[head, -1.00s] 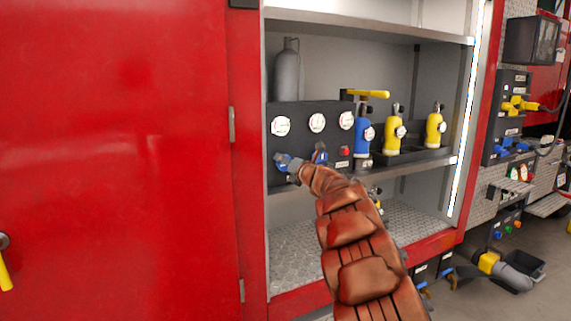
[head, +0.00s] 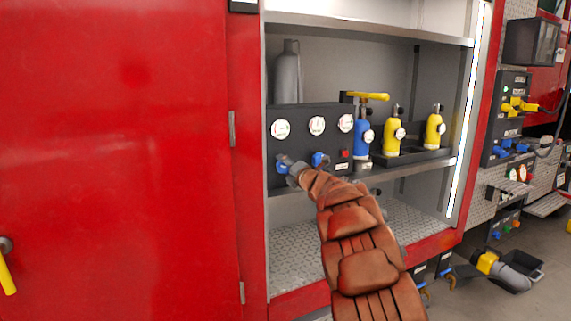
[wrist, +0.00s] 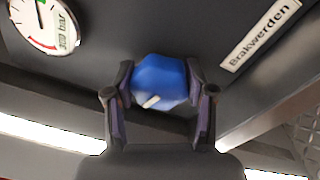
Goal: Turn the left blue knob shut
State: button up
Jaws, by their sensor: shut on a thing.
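The left blue knob (head: 282,165) sits low on the left of the dark gauge panel (head: 337,117). It also shows in the wrist view (wrist: 160,82) as a blue faceted knob with a pale mark at its lower edge. My gripper (head: 288,165) reaches it from the front right, and in the wrist view (wrist: 159,88) its two fingers are shut on the knob's sides. A second blue knob (head: 320,159) is on the same panel to the right, apart from my gripper. My gripper partly covers the left knob in the head view.
Gauges (head: 280,129) line the panel above the knobs. A label (wrist: 260,35) is beside the held knob in the wrist view. A red button (head: 345,154) is to the right. A blue cylinder (head: 362,138) and two yellow ones (head: 394,137) stand farther right on the shelf.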

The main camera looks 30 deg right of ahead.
jog(key=m+p, duration=0.2)
jog(key=m, duration=0.2)
jog(key=shift+r+m, duration=0.1)
jog(key=shift+m, duration=0.3)
jog(key=m+p, duration=0.2)
jog(key=m, duration=0.2)
jog(key=shift+h, duration=0.3)
jog(key=m+p, duration=0.1)
jog(key=m, duration=0.1)
jog(key=m+p, duration=0.1)
jog(key=m, duration=0.1)
jog(key=m+p, duration=0.2)
jog(key=shift+f+h, duration=0.25)
jog(key=shift+h, duration=0.05)
jog(key=shift+f, duration=0.1)
jog(key=o, duration=1.2)
jog(key=shift+c, duration=0.2)
jog(key=s+a, duration=0.1)
jog(key=s, duration=1.1)
jog(key=shift+f, duration=0.35)
